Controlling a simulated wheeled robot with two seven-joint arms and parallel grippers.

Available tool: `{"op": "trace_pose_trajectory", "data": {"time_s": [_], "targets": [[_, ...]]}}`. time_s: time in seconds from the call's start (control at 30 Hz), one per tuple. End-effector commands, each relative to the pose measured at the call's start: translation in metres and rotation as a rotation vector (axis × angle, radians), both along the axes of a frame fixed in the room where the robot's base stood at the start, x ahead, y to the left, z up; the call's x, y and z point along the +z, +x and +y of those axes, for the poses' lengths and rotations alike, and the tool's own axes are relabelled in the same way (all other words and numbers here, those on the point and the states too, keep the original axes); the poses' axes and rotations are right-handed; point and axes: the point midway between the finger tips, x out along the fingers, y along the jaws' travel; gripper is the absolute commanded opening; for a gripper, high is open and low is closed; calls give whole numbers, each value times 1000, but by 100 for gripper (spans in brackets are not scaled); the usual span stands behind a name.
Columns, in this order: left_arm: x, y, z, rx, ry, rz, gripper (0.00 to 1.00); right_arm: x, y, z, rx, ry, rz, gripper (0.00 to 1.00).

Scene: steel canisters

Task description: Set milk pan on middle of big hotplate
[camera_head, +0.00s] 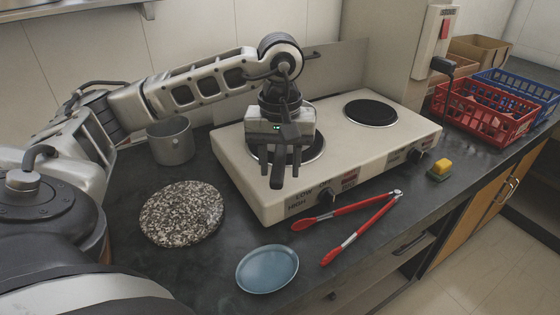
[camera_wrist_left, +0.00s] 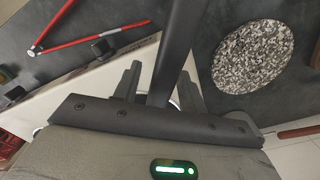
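The milk pan seems to be the grey steel pot (camera_head: 171,143), standing upright on the dark counter left of the cream cooker (camera_head: 390,142). No handle on it can be made out. The big hotplate (camera_head: 312,148) is the cooker's left, larger dark plate, partly hidden by my left gripper. Nothing visible stands on it. My left gripper (camera_head: 281,166) hangs above this plate, away from the pot, fingers pointing down. Its fingers are apart in the left wrist view (camera_wrist_left: 160,88), with a dark bar crossing the view between them. I see no held object. My right gripper is not in view.
A speckled round board (camera_head: 182,213) lies in front of the pot. A blue plate (camera_head: 267,268), red tongs (camera_head: 346,222) and a yellow-topped sponge (camera_head: 440,169) lie before the cooker. The smaller right hotplate (camera_head: 371,112) is bare. Red (camera_head: 485,113) and blue (camera_head: 520,92) baskets stand right.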

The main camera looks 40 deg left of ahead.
Motion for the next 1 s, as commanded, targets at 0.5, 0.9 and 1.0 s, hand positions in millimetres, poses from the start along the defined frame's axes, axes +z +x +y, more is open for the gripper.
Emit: {"op": "trace_pose_trajectory", "data": {"time_s": [0.5, 0.9, 1.0], "targets": [[72, 1, 0, 0, -1, -6, 42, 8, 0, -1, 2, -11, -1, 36], [123, 0, 0, 1, 0, -1, 42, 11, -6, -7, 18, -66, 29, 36], [123, 0, 0, 0, -1, 1, 42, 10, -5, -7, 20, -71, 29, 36]]}}
